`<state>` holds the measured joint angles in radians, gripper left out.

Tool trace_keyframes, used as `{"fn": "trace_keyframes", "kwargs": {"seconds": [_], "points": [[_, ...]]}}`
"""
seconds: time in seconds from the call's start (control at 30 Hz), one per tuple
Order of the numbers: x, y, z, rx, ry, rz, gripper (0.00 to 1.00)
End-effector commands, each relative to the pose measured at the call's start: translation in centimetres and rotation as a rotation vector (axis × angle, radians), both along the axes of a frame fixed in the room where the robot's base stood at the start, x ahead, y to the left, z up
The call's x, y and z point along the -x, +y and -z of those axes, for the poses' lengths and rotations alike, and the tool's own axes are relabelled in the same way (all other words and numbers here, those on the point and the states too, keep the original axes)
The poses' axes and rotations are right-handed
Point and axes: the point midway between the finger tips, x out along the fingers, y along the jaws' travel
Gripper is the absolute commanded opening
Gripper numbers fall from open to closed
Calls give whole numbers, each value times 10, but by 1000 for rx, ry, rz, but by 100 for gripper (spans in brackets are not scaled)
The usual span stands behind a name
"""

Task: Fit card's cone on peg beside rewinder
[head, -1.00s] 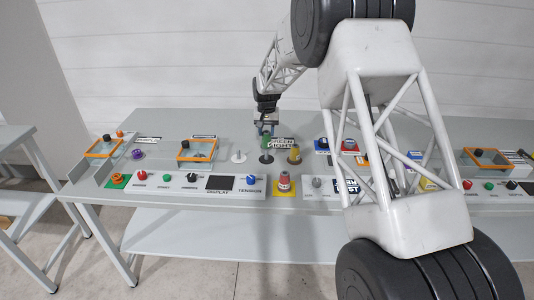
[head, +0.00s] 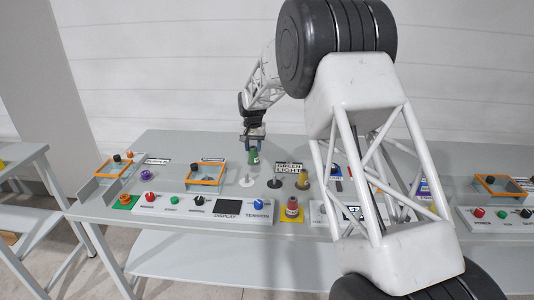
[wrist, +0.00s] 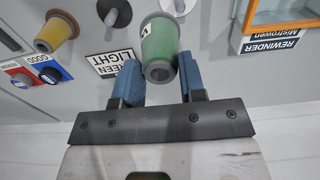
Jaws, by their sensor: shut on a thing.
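My gripper (head: 252,148) is shut on a green cone (head: 254,157), held in the air above the table, just behind and above a white peg (head: 246,181). In the wrist view the green cone (wrist: 159,45) is tilted between the blue fingertips (wrist: 160,80). The white peg's base (wrist: 180,5) is partly cut off at the top, apart from the cone. The card (wrist: 112,62) reads GREEN LIGHT. The REWINDER label (wrist: 271,42) is by the orange-framed box (head: 206,174), left of the white peg in the head view.
A dark peg (head: 275,183) stands bare right of the white peg. A yellow cone (head: 303,180) stands farther right. A control panel (head: 205,206) with knobs and a display runs along the front.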

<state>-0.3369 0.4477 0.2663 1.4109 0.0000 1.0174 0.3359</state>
Motion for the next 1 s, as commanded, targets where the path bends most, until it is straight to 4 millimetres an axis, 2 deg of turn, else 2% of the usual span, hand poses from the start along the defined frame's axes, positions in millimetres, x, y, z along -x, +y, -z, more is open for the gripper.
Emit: {"fn": "trace_keyframes", "kwargs": {"seconds": [0.1,0.23,0.77,1.0], "points": [[1,21,-9,-1,-2,-1,9],[2,31,-13,0,0,0,9],[2,32,-15,0,-1,1,9],[2,32,-6,0,-1,1,9]]}}
